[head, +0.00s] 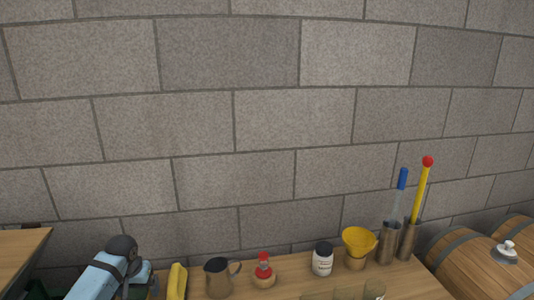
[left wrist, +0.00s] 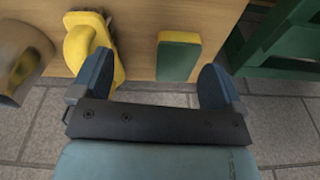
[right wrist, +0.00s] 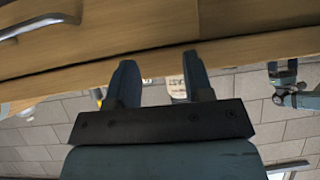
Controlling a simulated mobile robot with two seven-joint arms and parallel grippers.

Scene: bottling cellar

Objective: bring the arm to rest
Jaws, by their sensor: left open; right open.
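My left arm (head: 105,272) comes in low at the left of the head view, beside the bench. In the left wrist view my left gripper (left wrist: 156,82) is open, with nothing between its fingers. A yellow brush (left wrist: 78,46) lies on the wood close to its left finger, and a yellow and green sponge (left wrist: 178,58) lies ahead of the gap. In the right wrist view my right gripper (right wrist: 161,82) is open and empty, near a wooden edge (right wrist: 150,62). My right gripper does not show in the head view.
On the bench stand a metal jug (head: 219,279), a red-topped item (head: 263,272), a white jar (head: 322,261), a yellow funnel (head: 359,241) and metal cylinders (head: 386,246) holding tools. A barrel (head: 475,262) is at the right. Green crate-like slats (left wrist: 285,40) show beside the left gripper.

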